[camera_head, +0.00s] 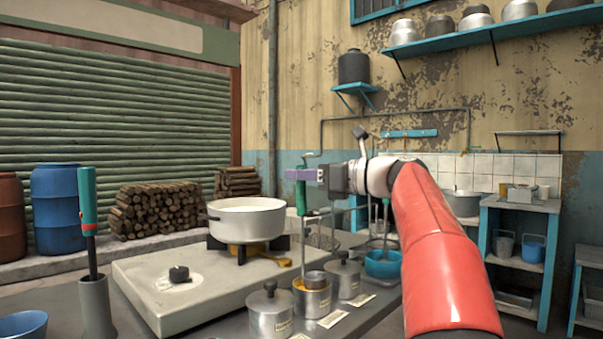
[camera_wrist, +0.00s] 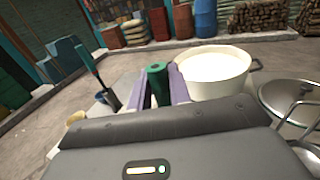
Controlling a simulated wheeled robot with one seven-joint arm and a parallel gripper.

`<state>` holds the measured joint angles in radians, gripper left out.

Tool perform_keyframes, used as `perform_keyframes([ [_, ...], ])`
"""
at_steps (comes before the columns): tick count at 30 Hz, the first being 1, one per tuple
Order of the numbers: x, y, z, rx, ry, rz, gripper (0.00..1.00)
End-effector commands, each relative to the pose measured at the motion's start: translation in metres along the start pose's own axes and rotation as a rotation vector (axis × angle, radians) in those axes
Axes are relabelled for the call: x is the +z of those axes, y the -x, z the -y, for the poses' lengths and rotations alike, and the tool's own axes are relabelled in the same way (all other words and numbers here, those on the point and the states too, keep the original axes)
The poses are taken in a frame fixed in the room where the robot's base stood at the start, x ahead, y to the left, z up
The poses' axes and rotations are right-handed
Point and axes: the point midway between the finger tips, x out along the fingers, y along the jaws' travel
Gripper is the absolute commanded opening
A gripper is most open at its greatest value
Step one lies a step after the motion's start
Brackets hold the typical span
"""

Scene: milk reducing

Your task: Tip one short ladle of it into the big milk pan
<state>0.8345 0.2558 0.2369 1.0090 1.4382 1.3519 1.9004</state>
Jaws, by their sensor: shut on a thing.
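The big milk pan (camera_head: 246,222) is a white pot of white milk on the stove burner; it also shows right of my fingers in the wrist view (camera_wrist: 218,88). My gripper (camera_head: 300,174) has purple fingers shut on the green handle of a ladle (camera_head: 301,197), also seen in the wrist view (camera_wrist: 157,82). The ladle hangs upright, its thin rod running down to an open metal canister (camera_head: 313,300) with a yellowish rim. A brownish cup-like piece shows at the canister's mouth; I cannot tell whether it is the ladle's bowl. The canister's contents are hidden.
Lidded canisters (camera_head: 270,312) and (camera_head: 344,277) flank the open one, with small labels in front. The stove (camera_head: 190,285) has a knob. A teal-and-red-handled tool (camera_head: 88,205) stands in a grey holder (camera_head: 96,305) at left. A teal bowl (camera_head: 383,265) is at right.

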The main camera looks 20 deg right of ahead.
Motion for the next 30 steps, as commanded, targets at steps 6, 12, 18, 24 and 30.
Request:
perform_keyframes([
  [6, -0.025, 0.0, 0.0, -0.001, 0.0, 0.0, 0.0],
  [12, -0.04, 0.0, 0.0, 0.0, 0.0, 0.001, 0.0],
  [18, -0.047, 0.0, 0.0, 0.0, 0.0, 0.001, 0.0],
  [24, -0.047, 0.0, 0.0, 0.0, 0.001, 0.001, 0.0],
  [30, -0.047, 0.0, 0.0, 0.0, 0.001, 0.001, 0.0],
])
